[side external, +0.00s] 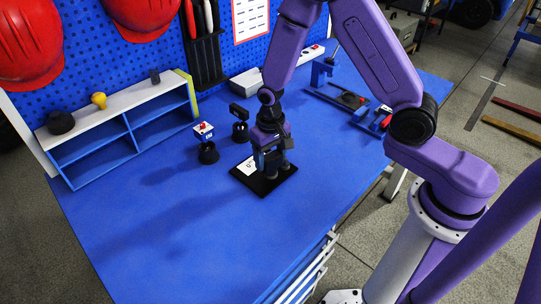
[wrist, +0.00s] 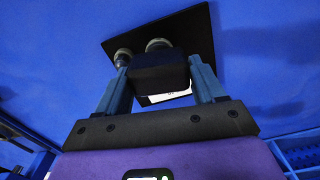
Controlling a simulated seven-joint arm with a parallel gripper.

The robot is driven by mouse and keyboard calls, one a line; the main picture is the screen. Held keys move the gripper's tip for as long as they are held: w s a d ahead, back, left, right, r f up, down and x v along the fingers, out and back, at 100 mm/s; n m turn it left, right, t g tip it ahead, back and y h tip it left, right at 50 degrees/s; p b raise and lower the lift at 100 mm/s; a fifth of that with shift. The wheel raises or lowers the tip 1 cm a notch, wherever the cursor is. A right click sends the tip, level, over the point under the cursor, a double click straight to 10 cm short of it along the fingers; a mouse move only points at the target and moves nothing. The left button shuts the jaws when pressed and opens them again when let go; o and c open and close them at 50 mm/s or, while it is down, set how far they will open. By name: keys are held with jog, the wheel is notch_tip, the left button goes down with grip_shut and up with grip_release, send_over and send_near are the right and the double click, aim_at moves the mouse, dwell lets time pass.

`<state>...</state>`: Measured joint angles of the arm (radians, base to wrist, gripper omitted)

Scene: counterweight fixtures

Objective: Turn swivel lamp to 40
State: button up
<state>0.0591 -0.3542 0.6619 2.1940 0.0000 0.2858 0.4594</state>
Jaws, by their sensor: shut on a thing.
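My gripper (side external: 268,160) points down over a square black plate (side external: 248,183) on the blue table. In the wrist view its two blue fingers (wrist: 160,68) are on either side of a dark block (wrist: 160,76), shut on it. Two round grey knobs (wrist: 123,57) show beside the block, over the plate (wrist: 195,30). A white label (wrist: 165,97) is partly hidden under the block. I cannot tell whether this block is the swivel lamp's head. A small black lamp-like piece (side external: 239,112) on a round base stands behind my gripper. No angle scale is readable.
A shelf (side external: 125,125) with small knobs stands at the far left. Blue fixtures (side external: 322,72) stand at the back right. The front left of the table is clear.

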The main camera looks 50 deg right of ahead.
aim_at(270, 155)
dwell(0.4)
jog(key=o, duration=1)
jog(key=shift+c, duration=0.2)
notch_tip(270, 155, up, 18)
jog(key=shift+f, duration=0.25)
